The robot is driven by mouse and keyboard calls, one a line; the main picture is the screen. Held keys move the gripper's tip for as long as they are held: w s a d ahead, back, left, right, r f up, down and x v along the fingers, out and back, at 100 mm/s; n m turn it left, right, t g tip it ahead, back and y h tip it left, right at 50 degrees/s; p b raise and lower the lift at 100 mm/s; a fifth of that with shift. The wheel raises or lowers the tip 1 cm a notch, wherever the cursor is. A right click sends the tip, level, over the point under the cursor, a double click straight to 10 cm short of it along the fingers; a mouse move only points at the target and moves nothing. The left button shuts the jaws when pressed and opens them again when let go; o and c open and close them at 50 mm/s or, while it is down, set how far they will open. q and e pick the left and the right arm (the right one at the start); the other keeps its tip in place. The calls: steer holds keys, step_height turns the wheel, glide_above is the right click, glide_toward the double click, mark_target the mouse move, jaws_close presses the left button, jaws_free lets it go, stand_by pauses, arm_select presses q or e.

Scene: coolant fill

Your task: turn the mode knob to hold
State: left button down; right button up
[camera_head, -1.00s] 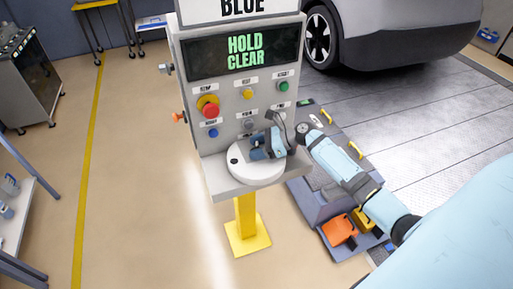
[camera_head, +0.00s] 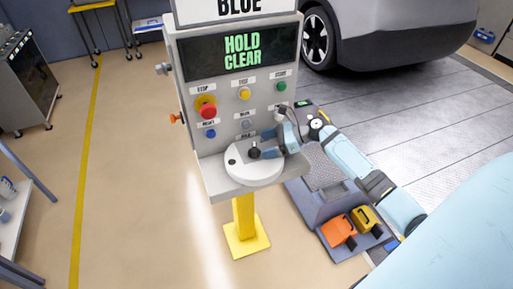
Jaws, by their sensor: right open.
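The control panel (camera_head: 184,88) stands upright, and its screen (camera_head: 241,55) reads HOLD CLEAR. A small grey knob (camera_head: 247,124) is on its face below the yellow button; the label is too small to read surely. A black knob-like piece (camera_head: 254,151) stands on a white round plate (camera_head: 252,174) on the panel's shelf. I cannot tell from the labels which is the mode knob. My right gripper (camera_head: 267,144) is open and empty, just right of the black piece, fingers pointing left. Contact cannot be made out. My left gripper is out of view.
A red stop button (camera_head: 207,109), yellow button (camera_head: 244,93), green button (camera_head: 281,86) and blue button (camera_head: 210,133) surround the grey knob. A low grey cart with an orange container (camera_head: 338,231) stands right of the yellow post (camera_head: 245,219). A car is behind.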

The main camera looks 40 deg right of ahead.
steer(key=v, duration=0.9)
steer(key=shift+b, duration=0.45)
steer(key=shift+r, duration=0.1)
steer(key=shift+c, duration=0.5)
